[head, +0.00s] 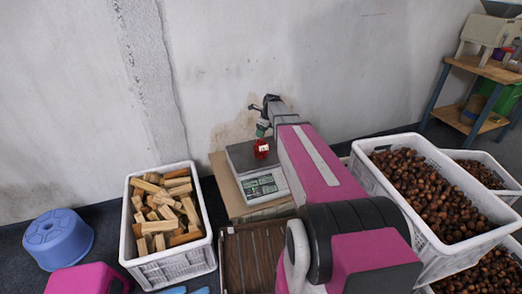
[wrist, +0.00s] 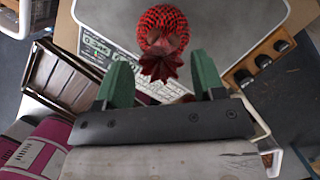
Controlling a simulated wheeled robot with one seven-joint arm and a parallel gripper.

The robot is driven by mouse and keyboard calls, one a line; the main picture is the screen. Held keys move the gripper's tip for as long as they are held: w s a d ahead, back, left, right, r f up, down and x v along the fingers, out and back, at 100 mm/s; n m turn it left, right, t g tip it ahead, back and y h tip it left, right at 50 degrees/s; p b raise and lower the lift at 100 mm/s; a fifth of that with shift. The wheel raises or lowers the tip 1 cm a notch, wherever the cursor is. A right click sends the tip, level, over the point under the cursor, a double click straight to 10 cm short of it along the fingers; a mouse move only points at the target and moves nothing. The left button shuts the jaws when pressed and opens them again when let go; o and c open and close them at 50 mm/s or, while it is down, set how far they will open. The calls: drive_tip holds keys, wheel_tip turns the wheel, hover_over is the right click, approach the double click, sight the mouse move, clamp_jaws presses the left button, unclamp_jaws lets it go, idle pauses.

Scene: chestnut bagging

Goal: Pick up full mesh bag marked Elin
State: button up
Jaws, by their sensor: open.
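A red mesh bag (head: 261,149) stands on the scale's plate (head: 240,156), with a small pale mark on its side too small to read. In the wrist view the filled bag (wrist: 160,22) shows dark contents through the mesh, and its gathered, ruffled red top points toward me. My gripper (wrist: 163,70) is open, its two green fingers left and right of the ruffled top in the picture, with gaps on both sides. In the head view my gripper (head: 262,129) is just above the bag. I cannot tell the exact height between them.
The scale's keypad (head: 262,187) faces front. A white crate of wood blocks (head: 145,264) stands left, beside a blue stool (head: 58,238). A large crate of chestnuts (head: 375,184) stands right. A slatted brown crate (head: 230,262) is in front of the scale.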

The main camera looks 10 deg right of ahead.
sight(261, 144)
drive_tip(key=x, duration=0.3)
drive_tip(key=shift+f, duration=0.2)
clamp_jaws()
drive_tip(key=shift+r, duration=0.15)
